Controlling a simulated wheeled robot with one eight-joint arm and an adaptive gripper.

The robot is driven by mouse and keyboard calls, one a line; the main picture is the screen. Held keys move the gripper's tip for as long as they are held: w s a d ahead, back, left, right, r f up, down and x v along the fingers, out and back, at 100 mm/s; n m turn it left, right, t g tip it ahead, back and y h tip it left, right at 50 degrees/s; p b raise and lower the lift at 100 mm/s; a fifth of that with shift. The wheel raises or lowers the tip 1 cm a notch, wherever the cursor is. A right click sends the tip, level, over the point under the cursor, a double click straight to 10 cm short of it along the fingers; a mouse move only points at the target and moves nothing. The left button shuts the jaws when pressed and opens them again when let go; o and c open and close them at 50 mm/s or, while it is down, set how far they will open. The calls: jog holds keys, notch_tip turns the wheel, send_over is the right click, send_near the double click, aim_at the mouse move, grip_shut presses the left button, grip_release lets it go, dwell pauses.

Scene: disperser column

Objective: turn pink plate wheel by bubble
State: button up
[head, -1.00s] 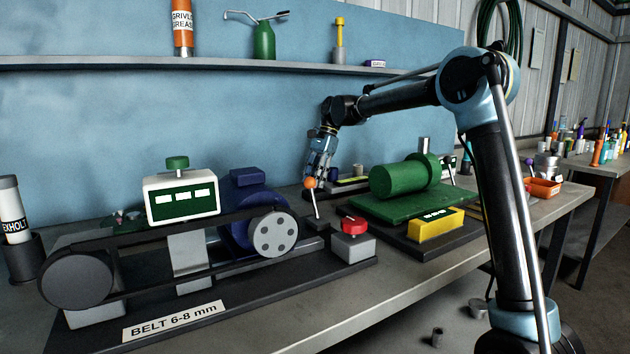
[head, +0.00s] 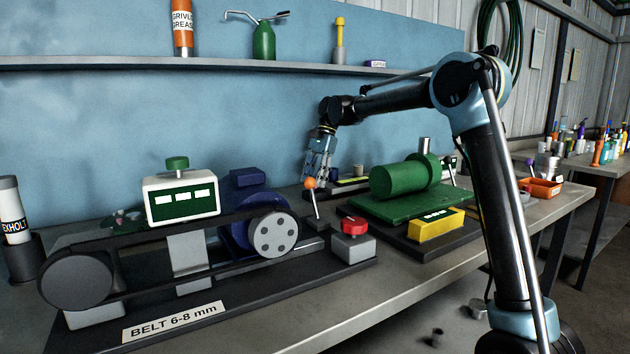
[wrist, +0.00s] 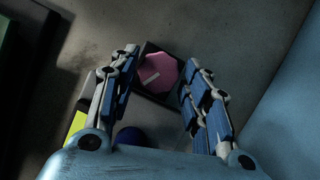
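In the wrist view, the pink plate wheel (wrist: 162,74) is a flat, many-sided disc on a dark square base, with a small pale bar on its face. My gripper (wrist: 160,58) is open. One finger is left of the wheel and the other right of it, with nothing held between them. I cannot tell how far above the wheel the fingertips are. In the head view, my gripper (head: 318,166) points down behind the orange-knobbed lever (head: 310,184), near the back wall. I cannot make out the wheel there. A yellow-green strip (wrist: 78,122) shows beside the left finger.
The belt rig (head: 180,245) with its blue motor (head: 240,225) fills the front left. A red-knobbed box (head: 353,240) stands in front of my gripper. A green cylinder machine (head: 400,180) and a yellow block (head: 436,225) are to the right. The blue wall (head: 100,120) is close behind.

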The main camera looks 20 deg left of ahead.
jog(key=shift+v, duration=3.75)
jog(key=shift+w+d, duration=0.15)
jog(key=shift+w, duration=0.05)
